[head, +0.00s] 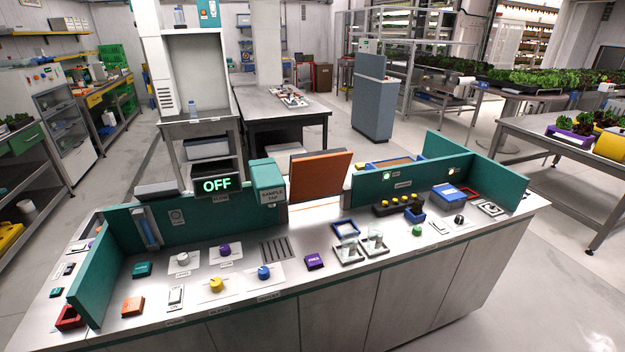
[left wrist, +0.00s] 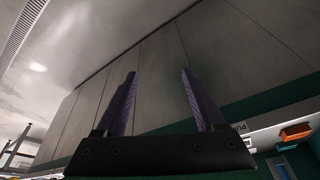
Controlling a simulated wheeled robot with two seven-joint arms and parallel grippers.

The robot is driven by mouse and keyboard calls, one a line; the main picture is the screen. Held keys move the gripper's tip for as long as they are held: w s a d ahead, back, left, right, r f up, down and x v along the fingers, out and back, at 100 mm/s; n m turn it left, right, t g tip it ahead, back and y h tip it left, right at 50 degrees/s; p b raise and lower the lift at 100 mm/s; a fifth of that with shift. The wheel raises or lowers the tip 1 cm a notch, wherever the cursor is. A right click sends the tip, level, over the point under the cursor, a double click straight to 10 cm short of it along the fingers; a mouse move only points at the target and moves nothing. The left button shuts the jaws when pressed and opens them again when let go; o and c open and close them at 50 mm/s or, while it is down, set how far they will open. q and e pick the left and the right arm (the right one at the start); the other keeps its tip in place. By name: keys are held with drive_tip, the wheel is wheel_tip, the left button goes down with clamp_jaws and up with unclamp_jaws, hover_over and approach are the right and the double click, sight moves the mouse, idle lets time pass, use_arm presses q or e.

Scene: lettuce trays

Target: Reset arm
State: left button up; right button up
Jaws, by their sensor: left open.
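My left gripper (left wrist: 157,98) shows only in the left wrist view. Its two dark purple fingers are spread apart with nothing between them. Behind the fingers is the grey panelled front of the counter, and the fingers look clear of it. Neither gripper shows in the head view, and my right gripper is in no frame. The counter (head: 330,285) fills the lower part of the head view.
Floor beyond the counter's right end is clear.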

use_arm(q)
drive_tip(key=s+f+g+b, duration=0.1)
drive_tip(key=s+f+b, duration=0.15)
drive_tip(key=f, duration=1.15)
drive_tip(key=s+f+b, duration=0.2)
drive_tip(key=f+b, duration=0.1)
drive_tip(key=f, duration=1.1)
drive_tip(key=s+a+f+g+b, duration=0.1)
drive_tip(key=s+a+f+b, duration=0.2)
drive_tip(key=s+f, duration=1.1)
drive_tip(key=shift+s+f, duration=0.4)
drive_tip(key=shift+f, duration=0.55)
drive_tip(key=shift+a, duration=0.15)
drive_tip(key=shift+a+m, duration=0.1)
drive_tip(key=shift+m, duration=0.2)
